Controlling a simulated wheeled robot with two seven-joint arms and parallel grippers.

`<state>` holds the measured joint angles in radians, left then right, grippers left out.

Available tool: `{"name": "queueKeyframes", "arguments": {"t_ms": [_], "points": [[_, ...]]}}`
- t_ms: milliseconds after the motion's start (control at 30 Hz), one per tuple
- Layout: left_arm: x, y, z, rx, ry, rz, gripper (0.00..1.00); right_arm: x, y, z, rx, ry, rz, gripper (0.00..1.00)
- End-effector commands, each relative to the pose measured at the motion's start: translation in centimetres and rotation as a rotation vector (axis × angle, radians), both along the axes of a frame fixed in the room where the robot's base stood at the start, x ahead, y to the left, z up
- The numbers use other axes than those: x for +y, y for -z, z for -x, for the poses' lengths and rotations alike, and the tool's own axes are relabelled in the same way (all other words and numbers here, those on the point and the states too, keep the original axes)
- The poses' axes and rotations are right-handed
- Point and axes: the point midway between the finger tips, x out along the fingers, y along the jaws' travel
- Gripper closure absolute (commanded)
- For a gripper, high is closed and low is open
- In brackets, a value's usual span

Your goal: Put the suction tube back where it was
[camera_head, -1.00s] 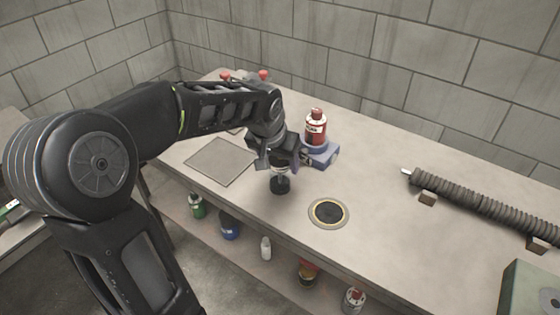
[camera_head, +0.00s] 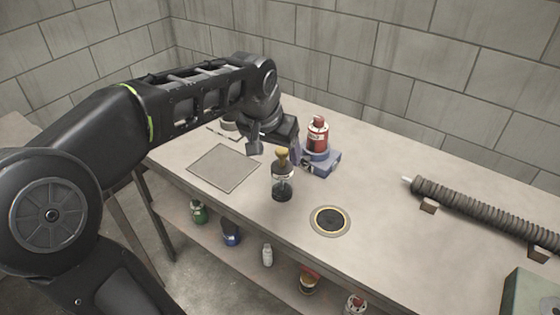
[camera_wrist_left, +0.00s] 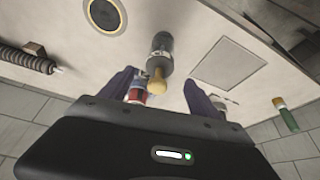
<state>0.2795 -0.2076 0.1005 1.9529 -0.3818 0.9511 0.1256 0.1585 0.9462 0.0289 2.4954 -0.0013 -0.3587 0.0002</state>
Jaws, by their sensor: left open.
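The suction tube's yellow-tan bulb (camera_head: 282,155) stands upright on top of a small dark glass bottle (camera_head: 282,186) near the table's front edge; the tube below the bulb is hidden. In the left wrist view the bulb (camera_wrist_left: 157,82) points toward me, with the bottle (camera_wrist_left: 162,45) beyond it. My left gripper (camera_head: 275,148) is open and empty, just behind and above the bulb, its fingers apart on either side in the left wrist view (camera_wrist_left: 157,88). I cannot tell whether it touches the bulb. My right gripper is not in view.
A red bottle (camera_head: 318,134) stands on a blue block (camera_head: 323,164) close behind. A grey square plate (camera_head: 223,167) lies to the left, a black round pad (camera_head: 330,220) to the right. A ribbed hose (camera_head: 480,207) lies far right. The table's middle right is clear.

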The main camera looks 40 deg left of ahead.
Motion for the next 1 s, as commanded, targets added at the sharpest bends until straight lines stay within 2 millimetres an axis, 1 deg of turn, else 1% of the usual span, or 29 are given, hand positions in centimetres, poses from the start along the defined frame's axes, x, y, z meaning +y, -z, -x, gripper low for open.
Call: {"name": "queueKeyframes", "arguments": {"t_ms": [33, 100, 267, 1000], "points": [[-0.1, -1.0, 0.3, -0.003, 0.001, -0.001, 0.29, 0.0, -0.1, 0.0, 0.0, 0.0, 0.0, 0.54], [-0.2, -2.0, 0.7, -0.002, 0.001, -0.001, 0.29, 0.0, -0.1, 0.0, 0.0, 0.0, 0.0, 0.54], [-0.3, -3.1, 1.3, 0.0, 0.0, 0.0, 0.29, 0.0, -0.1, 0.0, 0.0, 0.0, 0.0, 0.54], [-0.3, -3.2, 1.4, 0.002, 0.0, 0.0, 0.29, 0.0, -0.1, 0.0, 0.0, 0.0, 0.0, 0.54]]}}
